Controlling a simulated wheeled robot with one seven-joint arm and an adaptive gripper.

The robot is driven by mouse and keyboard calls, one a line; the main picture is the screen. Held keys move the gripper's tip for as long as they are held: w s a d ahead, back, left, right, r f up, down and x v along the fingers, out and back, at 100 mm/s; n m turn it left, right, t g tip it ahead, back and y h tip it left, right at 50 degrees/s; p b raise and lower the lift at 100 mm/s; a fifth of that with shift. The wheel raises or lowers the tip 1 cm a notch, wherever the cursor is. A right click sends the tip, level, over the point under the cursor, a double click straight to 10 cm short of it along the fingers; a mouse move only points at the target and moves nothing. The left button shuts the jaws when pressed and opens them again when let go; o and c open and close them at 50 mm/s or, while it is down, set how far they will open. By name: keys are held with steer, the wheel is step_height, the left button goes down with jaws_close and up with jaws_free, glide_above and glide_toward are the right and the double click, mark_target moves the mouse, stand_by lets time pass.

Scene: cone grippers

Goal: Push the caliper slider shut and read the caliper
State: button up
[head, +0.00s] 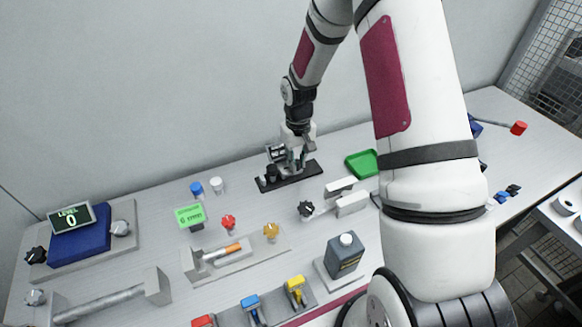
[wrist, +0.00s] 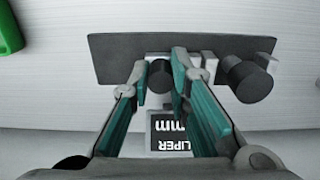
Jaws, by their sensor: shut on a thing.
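The caliper lies on a dark base plate (wrist: 120,50) on the back part of the table; the plate also shows in the head view (head: 312,172). A dark round knob (wrist: 160,76) stands between my fingertips, apparently the slider's knob. My gripper (wrist: 160,72) is shut on it, with one teal finger on each side; it also shows from afar in the head view (head: 290,165). A larger dark knob (wrist: 247,78) stands to the right. The caliper's black display (wrist: 180,133) shows upside-down "LIPER" and "mm"; the rest is hidden, so no number is legible.
A green tray (head: 361,164) lies right of the caliper. Blue (head: 196,188) and white (head: 217,185) knobs and a green display (head: 190,215) stand to its left. White blocks (head: 352,204) and a dark bottle (head: 344,256) are nearer. My arm hides part of the table's right side.

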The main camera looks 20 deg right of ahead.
mark_target(287, 172)
steer(key=shift+a, duration=1.6)
stand_by(2.6)
steer(key=o, duration=1.3)
steer(key=shift+c, duration=0.2)
step_height(287, 172, up, 9)
steer(key=p, duration=0.2)
steer(key=shift+p, duration=0.3)
steer(key=shift+r, duration=0.1)
stand_by(1.1)
